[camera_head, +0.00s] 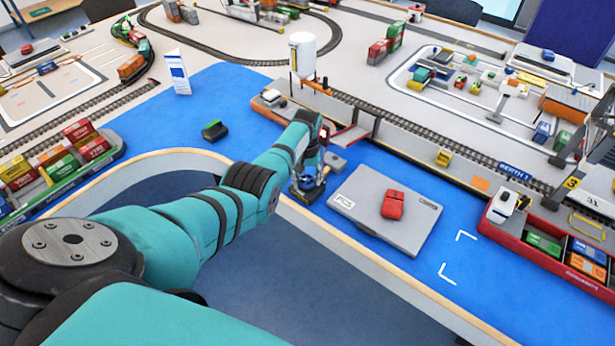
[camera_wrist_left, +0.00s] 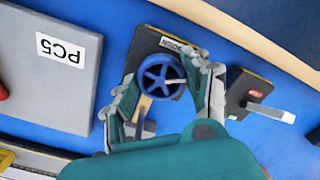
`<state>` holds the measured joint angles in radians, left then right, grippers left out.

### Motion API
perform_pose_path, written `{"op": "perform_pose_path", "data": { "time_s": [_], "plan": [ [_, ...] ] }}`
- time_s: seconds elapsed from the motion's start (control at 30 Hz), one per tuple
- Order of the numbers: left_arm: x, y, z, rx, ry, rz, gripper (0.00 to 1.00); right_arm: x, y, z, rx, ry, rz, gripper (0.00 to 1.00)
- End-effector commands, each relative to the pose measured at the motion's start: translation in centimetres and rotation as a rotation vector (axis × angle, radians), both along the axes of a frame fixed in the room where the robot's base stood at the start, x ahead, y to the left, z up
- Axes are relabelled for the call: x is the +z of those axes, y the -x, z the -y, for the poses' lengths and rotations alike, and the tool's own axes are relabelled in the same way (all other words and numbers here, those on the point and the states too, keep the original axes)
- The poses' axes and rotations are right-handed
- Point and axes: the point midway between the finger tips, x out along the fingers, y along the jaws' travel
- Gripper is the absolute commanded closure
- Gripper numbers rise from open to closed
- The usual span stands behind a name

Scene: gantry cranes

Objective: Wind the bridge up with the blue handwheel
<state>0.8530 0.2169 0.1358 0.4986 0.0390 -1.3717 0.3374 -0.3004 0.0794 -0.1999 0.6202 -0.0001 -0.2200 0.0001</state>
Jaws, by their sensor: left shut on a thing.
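My left gripper (camera_head: 308,184) reaches down to the blue water mat near its front edge. In the left wrist view the blue handwheel (camera_wrist_left: 160,76) has several spokes and sits on a dark base plate (camera_wrist_left: 144,46) with a white label. The fingers of my left gripper (camera_wrist_left: 163,84) are on either side of its rim, shut on it. In the head view the gripper and arm mostly hide the wheel. A reddish ramp-like piece (camera_head: 349,139) at the quay behind the gripper may be the bridge; I cannot tell its angle. My right gripper is not in view.
A grey flat deck (camera_head: 365,235) with a red car (camera_head: 393,205) lies right of the gripper. A white tank (camera_head: 303,54) stands behind. A red barge (camera_head: 540,255) is at right.

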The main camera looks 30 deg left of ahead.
Motion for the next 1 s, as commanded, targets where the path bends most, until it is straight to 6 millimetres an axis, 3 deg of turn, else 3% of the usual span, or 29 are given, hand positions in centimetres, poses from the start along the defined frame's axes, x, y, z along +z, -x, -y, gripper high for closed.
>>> {"op": "perform_pose_path", "data": {
  "time_s": [1.0],
  "plan": [
    [0.00, 0.00, -0.41, -0.963, -0.001, 0.002, 0.83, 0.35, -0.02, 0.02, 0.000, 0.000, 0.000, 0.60]
  ]
}}
